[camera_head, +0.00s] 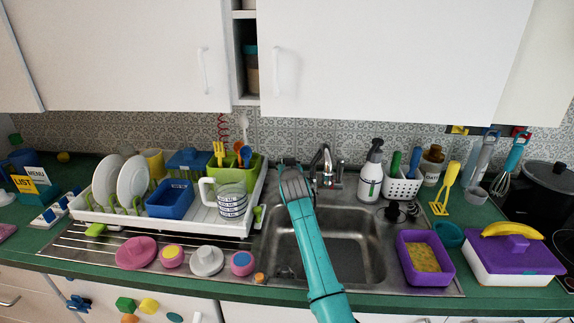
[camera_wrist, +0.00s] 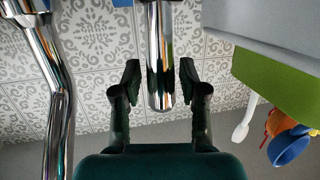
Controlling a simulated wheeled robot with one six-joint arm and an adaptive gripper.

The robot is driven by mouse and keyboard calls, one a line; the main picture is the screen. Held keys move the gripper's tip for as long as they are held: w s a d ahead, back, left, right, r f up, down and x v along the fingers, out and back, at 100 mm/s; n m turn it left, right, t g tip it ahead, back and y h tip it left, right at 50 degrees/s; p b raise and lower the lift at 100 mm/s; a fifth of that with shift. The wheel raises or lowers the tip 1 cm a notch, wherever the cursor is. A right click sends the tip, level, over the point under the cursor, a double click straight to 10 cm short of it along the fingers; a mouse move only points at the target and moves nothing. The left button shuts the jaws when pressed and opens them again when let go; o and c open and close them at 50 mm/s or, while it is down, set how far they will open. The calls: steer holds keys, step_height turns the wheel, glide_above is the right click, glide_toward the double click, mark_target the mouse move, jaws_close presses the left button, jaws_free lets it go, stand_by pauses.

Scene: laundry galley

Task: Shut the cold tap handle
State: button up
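The chrome tap (camera_head: 325,160) stands behind the sink, its spout curving up. In the wrist view, a chrome tap handle (camera_wrist: 160,55) shows as a shiny rod reaching in from the top edge. My gripper (camera_wrist: 159,72) is open, with one dark finger on each side of this handle and a visible gap on both sides. A bent chrome pipe (camera_wrist: 55,100) of the tap runs down the left of that view. In the head view my gripper (camera_head: 287,163) is just left of the tap and hides what is behind it. No hot or cold mark is readable.
A dish rack (camera_head: 150,222) with plates and a measuring jug (camera_head: 231,199) stands close on the left. A soap bottle (camera_head: 371,172) and a white utensil basket (camera_head: 401,187) stand right of the tap. The sink basin (camera_head: 355,250) is empty below my arm.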

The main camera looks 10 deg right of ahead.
stand_by(0.3)
steer(key=v, duration=1.2)
steer(key=shift+s+f, duration=0.1)
steer(key=shift+f, duration=0.05)
